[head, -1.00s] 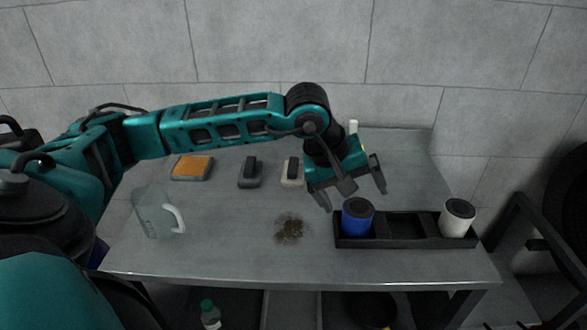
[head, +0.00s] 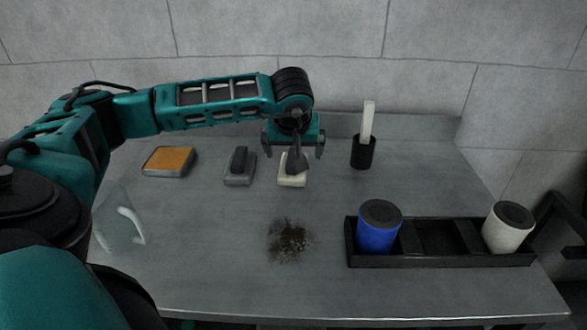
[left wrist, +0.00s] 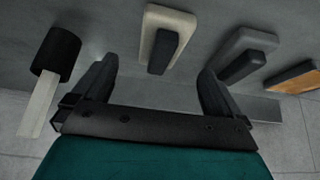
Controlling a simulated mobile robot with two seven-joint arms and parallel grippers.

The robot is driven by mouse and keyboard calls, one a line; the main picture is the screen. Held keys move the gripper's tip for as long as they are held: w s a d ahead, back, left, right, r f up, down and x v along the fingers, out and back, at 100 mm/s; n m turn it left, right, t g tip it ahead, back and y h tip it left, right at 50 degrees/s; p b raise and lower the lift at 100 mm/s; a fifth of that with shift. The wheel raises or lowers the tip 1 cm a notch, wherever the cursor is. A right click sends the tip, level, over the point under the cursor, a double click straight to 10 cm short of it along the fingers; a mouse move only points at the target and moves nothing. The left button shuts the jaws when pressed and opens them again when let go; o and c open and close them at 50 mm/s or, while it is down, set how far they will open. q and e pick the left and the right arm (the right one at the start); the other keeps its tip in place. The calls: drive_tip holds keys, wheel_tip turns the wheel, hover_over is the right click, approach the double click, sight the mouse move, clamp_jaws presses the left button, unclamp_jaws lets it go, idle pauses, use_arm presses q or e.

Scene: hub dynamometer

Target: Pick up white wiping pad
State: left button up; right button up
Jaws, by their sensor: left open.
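The white wiping pad (head: 292,179) lies on the grey table, a pale block with a dark handle on top. In the left wrist view the white wiping pad (left wrist: 152,50) shows ahead of and between the two fingers, with clear space on both sides. My left gripper (head: 293,150) is open and empty over the pad's far part, its fingers spread wide. In the left wrist view the left gripper (left wrist: 158,85) has not closed around the pad's handle. A finger or wrist part hides some of the handle in the head view. My right gripper is not in view.
A grey pad (head: 239,168) and an orange-topped sponge (head: 169,161) lie left of the white pad. A black cup (head: 363,153) with a white-handled tool stands right. A black tray (head: 440,260) holds blue and white canisters. Brown dirt (head: 289,240) and a clear jug (head: 122,225) are nearer.

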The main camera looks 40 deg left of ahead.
use_arm(q)
drive_tip(key=x, duration=0.2)
drive_tip(key=shift+w+a+f, duration=0.15)
drive_tip(key=shift+f, duration=0.2)
drive_tip(key=x, duration=0.4)
drive_tip(key=shift+w+a+b, duration=0.25)
drive_tip(key=shift+a+b, duration=0.05)
drive_tip(key=shift+b, duration=0.1)
drive_tip(key=shift+w+a+f, duration=0.1)
drive_tip(key=shift+f, duration=0.2)
drive_tip(key=c, duration=0.3)
drive_tip(key=shift+r, duration=0.1)
drive_tip(key=c, duration=0.8)
drive_tip(key=shift+c, duration=0.2)
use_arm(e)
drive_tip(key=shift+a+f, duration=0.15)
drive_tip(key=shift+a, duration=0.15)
use_arm(q)
drive_tip(key=shift+r, duration=0.1)
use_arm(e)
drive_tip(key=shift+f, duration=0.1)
